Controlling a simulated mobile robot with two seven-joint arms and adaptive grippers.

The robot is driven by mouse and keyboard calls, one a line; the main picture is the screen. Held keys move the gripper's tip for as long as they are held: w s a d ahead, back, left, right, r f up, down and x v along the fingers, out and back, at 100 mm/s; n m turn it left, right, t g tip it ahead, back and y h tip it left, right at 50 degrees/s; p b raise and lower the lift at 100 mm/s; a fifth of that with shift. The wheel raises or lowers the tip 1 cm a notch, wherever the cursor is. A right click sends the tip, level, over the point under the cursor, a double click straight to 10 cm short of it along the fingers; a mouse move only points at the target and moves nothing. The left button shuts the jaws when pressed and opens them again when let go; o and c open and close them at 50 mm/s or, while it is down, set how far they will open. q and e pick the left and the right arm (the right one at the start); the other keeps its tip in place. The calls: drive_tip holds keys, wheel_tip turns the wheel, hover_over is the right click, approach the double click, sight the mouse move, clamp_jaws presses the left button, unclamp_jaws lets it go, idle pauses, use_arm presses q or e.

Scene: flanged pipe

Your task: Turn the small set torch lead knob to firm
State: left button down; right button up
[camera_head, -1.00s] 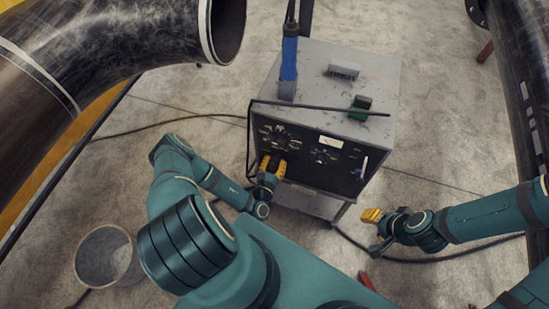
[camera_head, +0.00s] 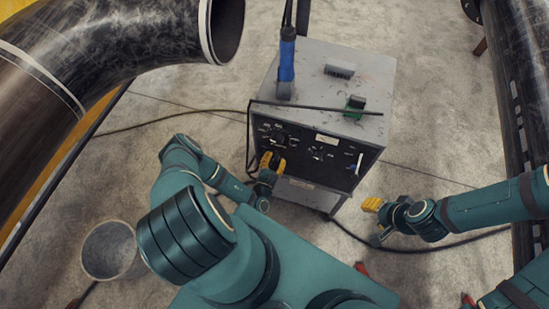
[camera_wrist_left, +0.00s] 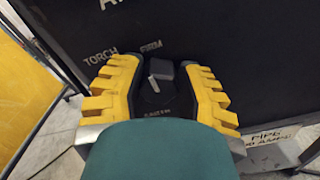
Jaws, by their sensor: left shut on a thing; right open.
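The torch lead knob (camera_wrist_left: 165,72) is small and dark, low on the black front panel (camera_wrist_left: 235,55) of the grey machine. In the left wrist view it lies between the yellow fingers of my left gripper (camera_wrist_left: 159,66), which is shut on it. A pale mark (camera_wrist_left: 154,83) beside it stands nearly upright. The words "TORCH" and "FIRM" show above it, with a smaller word below. In the head view my left gripper (camera_head: 271,162) is at the panel's lower left and hides the knob. My right gripper (camera_head: 372,204) is open and empty, right of the machine.
A blue-handled torch (camera_head: 287,62), a brush (camera_head: 340,71) and a green item (camera_head: 355,104) are on top. Pipes flank the machine. A bucket (camera_head: 109,250) stands left; cables cross the floor.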

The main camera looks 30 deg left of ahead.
use_arm(q)
drive_tip(key=c, duration=0.6)
unclamp_jaws()
drive_tip(key=v, duration=1.2)
